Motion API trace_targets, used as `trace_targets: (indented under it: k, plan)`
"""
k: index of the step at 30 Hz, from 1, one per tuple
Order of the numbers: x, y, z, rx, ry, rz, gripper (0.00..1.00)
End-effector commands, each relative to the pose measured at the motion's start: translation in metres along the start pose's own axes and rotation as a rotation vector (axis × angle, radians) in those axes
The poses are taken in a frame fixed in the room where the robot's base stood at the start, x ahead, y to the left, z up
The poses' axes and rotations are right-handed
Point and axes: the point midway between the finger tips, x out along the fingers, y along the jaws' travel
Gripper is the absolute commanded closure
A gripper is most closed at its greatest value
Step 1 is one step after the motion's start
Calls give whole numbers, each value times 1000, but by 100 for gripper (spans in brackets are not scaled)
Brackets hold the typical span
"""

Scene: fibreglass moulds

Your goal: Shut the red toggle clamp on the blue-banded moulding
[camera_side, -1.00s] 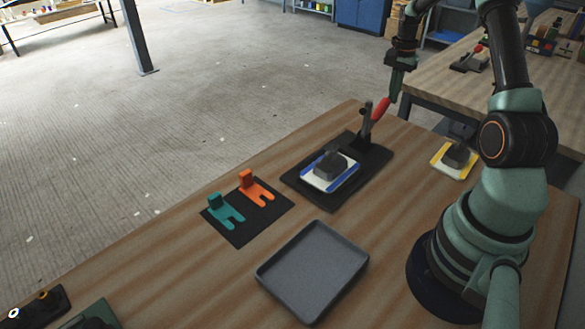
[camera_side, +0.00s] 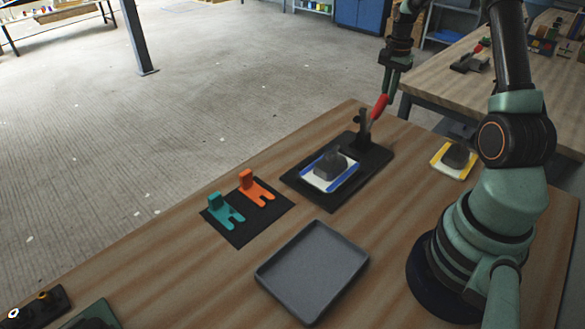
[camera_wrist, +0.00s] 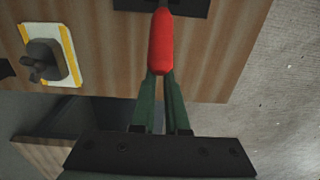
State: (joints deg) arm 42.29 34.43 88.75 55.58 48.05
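The blue-banded moulding (camera_side: 343,179) lies on a dark base plate (camera_side: 318,199) in the side view, a dark block on top of it. The red toggle clamp stands at the back of that plate, its red handle (camera_side: 379,107) up and leaning right. A short dark arm stands up beside the handle, clear of the moulding. My gripper (camera_side: 388,93) points down at the handle's upper end. In the wrist view, the two green fingertips (camera_wrist: 160,76) overlap the near end of the red handle (camera_wrist: 161,40). Whether they grip or only touch it is unclear.
A yellow-banded moulding (camera_side: 440,171) lies to the right. A grey tray (camera_side: 345,284) stands in front. Teal (camera_side: 225,212) and orange (camera_side: 256,188) pieces lie on a dark mat (camera_side: 238,234) to the left. The table edge runs close behind the clamp.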

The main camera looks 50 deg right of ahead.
Motion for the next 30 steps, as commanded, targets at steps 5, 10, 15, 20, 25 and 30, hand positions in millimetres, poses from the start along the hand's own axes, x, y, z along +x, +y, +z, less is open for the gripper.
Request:
trace_targets:
  k: [5, 10, 15, 20, 25, 30]
  plan:
    - [8, 4, 20, -11, -25, 28, 100]
    - [6, 4, 26, -11, -23, 26, 100]
    - [4, 3, 32, -9, -19, 22, 100]
    - [3, 3, 39, -8, -17, 19, 100]
    - [1, 3, 46, -8, -16, 17, 100]
    - [0, 3, 53, -7, -15, 17, 100]
